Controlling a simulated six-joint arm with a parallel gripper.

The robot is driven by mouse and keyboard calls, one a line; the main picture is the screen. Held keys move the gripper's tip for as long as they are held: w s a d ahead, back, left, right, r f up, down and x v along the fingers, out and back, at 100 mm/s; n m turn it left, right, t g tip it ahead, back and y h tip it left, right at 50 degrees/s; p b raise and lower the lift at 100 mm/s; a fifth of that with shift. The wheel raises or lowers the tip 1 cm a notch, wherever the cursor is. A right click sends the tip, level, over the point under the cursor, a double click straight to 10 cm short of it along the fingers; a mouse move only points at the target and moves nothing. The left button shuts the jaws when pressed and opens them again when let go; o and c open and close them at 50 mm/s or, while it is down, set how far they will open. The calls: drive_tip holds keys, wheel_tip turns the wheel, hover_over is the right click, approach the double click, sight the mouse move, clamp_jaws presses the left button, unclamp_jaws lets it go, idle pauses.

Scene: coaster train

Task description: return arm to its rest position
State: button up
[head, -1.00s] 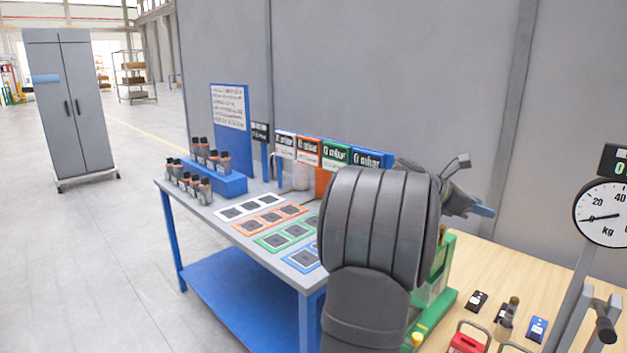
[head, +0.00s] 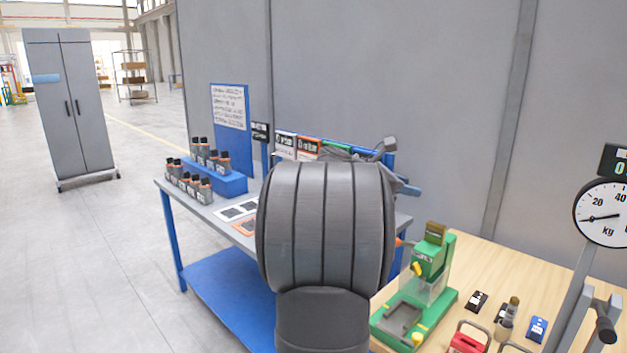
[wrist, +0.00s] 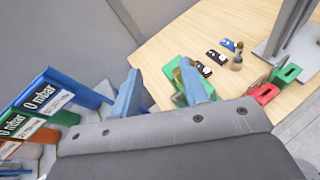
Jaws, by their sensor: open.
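My gripper (wrist: 163,90) shows in the wrist view as two blue fingers held apart, with nothing between them. In the head view only a blue fingertip (head: 408,189) shows to the right of my dark arm, above the far right part of the blue-framed table (head: 203,208). My arm hides much of that table's right side and most of the coloured mats. The gripper touches nothing that I can see.
A green press (head: 431,262) stands on the wooden bench (head: 521,273), near my arm's right side. Small black and blue blocks, red-handled items and a dial scale (head: 602,213) are farther right. Bottles in a blue rack (head: 222,177) stand left.

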drive_tip(key=a+f+n+t+y, duration=0.3)
drive_tip(key=a+f, duration=0.6)
drive_tip(key=f, duration=0.4)
drive_tip(key=a+f+n+t+y, duration=0.2)
drive_tip(key=a+f+n+t, duration=0.1)
drive_tip(key=a+f, duration=0.6)
drive_tip(key=shift+s+f+n+t+y, duration=0.35)
drive_tip(key=shift+f+t, duration=0.35)
drive_tip(key=shift+f, duration=1.15)
drive_tip(key=w+d+r+m+g+h, duration=0.1)
drive_tip(key=d+r+m+g+h, duration=0.1)
drive_tip(key=d+r, duration=0.3)
drive_tip(key=w+d+r+m+g+h, duration=0.1)
drive_tip(key=d+r+m+g+h, duration=0.1)
drive_tip(key=d+r, duration=0.4)
wheel_tip(320, 180, up, 6)
drive_tip(key=shift+w+f, duration=0.2)
drive_tip(key=shift+w, duration=0.15)
